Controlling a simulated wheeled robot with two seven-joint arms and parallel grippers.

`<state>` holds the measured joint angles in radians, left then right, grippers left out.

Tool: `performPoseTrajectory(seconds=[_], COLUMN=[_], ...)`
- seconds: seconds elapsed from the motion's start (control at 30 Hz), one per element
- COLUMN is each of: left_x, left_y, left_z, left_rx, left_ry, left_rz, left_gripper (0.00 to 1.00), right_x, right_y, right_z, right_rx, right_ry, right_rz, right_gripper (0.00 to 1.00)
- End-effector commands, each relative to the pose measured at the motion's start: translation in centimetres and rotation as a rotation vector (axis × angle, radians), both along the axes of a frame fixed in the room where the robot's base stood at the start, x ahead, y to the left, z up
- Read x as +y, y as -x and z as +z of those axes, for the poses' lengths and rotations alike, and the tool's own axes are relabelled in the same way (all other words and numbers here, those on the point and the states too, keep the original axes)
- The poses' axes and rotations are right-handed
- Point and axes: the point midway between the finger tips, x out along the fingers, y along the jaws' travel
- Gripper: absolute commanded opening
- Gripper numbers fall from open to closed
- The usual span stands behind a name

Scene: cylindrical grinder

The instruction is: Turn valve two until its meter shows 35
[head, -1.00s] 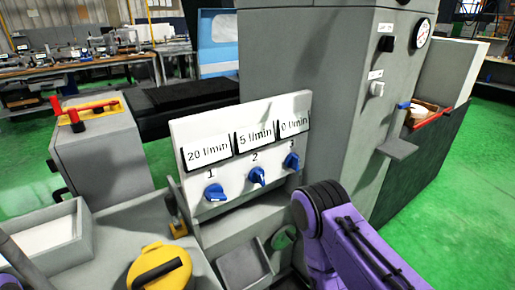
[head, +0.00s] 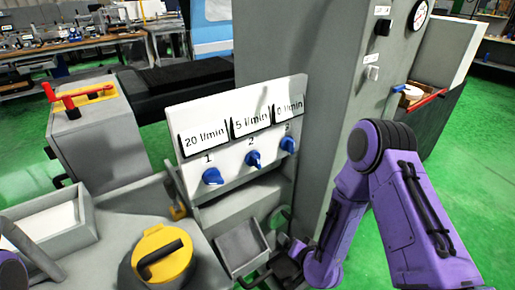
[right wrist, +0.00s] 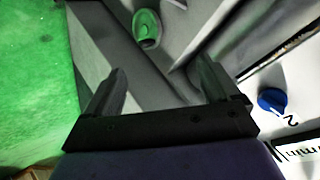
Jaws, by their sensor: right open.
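Valve two (head: 253,159) is a blue knob, the middle one of three on a white tilted panel (head: 240,95). Its meter (head: 250,125) above reads 5 l/min. My right gripper (head: 262,272) is low in front of the panel, below and apart from the knobs, near a grey tray. In the right wrist view its fingers (right wrist: 158,88) are spread with nothing between them. In that view a blue knob (right wrist: 272,101) beside the digit 2 lies right of the fingers. My left gripper is not in view.
Blue valves one (head: 212,177) and three (head: 288,145) flank valve two; their meters read 20 and 0 l/min. A yellow round lid (head: 162,258) is at lower left. A tall grey cabinet (head: 335,75) stands right of the panel.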

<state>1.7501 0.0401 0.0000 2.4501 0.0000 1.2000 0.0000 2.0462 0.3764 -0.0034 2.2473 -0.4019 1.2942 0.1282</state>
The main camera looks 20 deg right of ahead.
Motion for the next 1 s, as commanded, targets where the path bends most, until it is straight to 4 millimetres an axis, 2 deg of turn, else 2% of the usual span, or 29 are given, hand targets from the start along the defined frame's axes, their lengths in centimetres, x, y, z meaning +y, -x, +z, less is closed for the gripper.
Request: performPoseTrajectory(seconds=[0.03,0.1,0.2,0.23,0.33,0.47,0.8,1.0], left_x=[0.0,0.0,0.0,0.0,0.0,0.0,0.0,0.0], left_y=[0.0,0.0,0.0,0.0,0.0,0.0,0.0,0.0], left_z=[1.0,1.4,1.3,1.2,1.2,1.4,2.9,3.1], left_rx=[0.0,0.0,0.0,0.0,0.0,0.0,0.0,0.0], left_ry=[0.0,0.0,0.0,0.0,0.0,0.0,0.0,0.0], left_rz=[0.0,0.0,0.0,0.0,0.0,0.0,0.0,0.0], left_gripper=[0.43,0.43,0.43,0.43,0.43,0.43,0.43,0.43], right_x=[-0.8,-1.6,-1.8,-1.5,-0.4,-0.2,1.3,1.7], right_y=[-4.6,-9.5,-12.6,-13.0,-13.4,-14.2,-21.2,-23.4], right_z=[4.4,9.7,14.1,14.8,16.1,16.2,16.2,16.0], right_rx=[-0.172,-0.397,-0.585,-0.615,-0.658,-0.656,-0.654,-0.652], right_ry=[-0.081,-0.211,-0.368,-0.407,-0.526,-0.573,-0.57,-0.57], right_rz=[-0.014,0.005,0.072,0.094,0.147,0.13,0.13,0.128], right_gripper=[0.89,0.89,0.89,0.89,0.89,0.89,0.89,0.89])
